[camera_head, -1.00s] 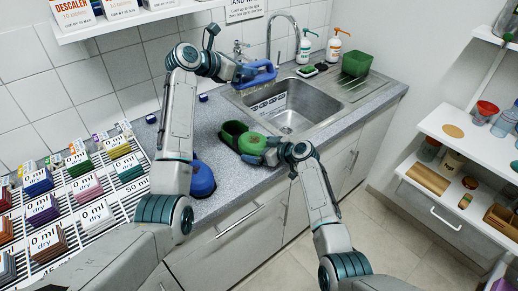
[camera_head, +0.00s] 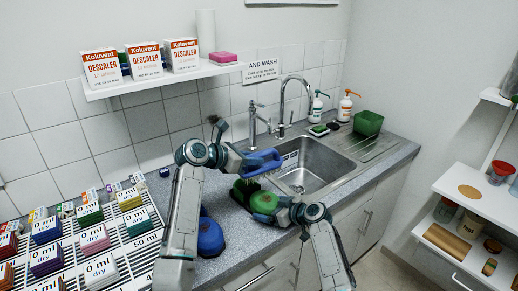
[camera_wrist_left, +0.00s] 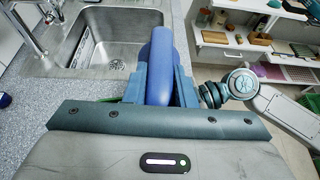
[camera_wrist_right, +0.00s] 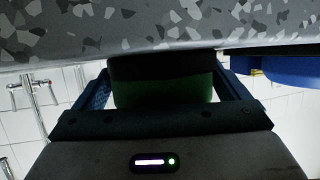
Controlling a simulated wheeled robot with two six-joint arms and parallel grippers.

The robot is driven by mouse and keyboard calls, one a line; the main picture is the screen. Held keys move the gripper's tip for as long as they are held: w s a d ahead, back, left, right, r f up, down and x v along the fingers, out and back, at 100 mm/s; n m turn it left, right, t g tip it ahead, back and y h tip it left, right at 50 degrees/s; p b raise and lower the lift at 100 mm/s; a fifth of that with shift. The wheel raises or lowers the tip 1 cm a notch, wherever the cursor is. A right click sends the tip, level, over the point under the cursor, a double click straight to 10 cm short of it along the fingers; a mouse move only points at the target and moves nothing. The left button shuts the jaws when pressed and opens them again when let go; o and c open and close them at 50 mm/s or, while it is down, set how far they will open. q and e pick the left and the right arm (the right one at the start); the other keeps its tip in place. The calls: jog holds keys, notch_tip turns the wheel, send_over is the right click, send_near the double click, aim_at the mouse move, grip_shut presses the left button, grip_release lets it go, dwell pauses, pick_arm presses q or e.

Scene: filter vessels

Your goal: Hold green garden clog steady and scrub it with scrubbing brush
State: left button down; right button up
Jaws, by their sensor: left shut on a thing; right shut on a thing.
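The green garden clog (camera_head: 264,202) lies on the counter in front of the sink, its dark opening toward the left. My right gripper (camera_head: 282,211) is shut on its right end; the right wrist view shows the clog (camera_wrist_right: 162,92) between both fingers, close to the speckled counter. My left gripper (camera_head: 246,164) is shut on the blue scrubbing brush (camera_head: 266,158). In the left wrist view the brush (camera_wrist_left: 159,75) sits between the fingers and hides the clog.
A blue clog (camera_head: 210,238) sits on the counter to the left, partly behind my left arm. The sink (camera_head: 312,170) is behind the brush. A green container (camera_head: 368,123) and pump bottles stand beyond it. A rack of labelled blocks (camera_head: 120,265) fills the left.

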aim_at(249, 173)
pick_arm(q)
jog(key=s+f, duration=0.2)
jog(key=f, duration=0.1)
jog(key=shift+a, duration=0.4)
jog(key=shift+f, duration=3.35)
jog(key=shift+w+d+f, duration=0.25)
jog(key=shift+w+d, duration=0.85)
jog(key=shift+d, duration=0.1)
jog(key=shift+w+d+f, duration=0.25)
jog(key=shift+w+d, duration=0.85)
jog(key=shift+d, duration=0.05)
jog(key=shift+a+f, duration=0.15)
jog(key=shift+s+a, duration=0.3)
jog(key=shift+s, duration=0.1)
jog(key=shift+s+a, duration=1.8)
jog(key=shift+a, duration=0.15)
jog(key=shift+r, duration=4.2)
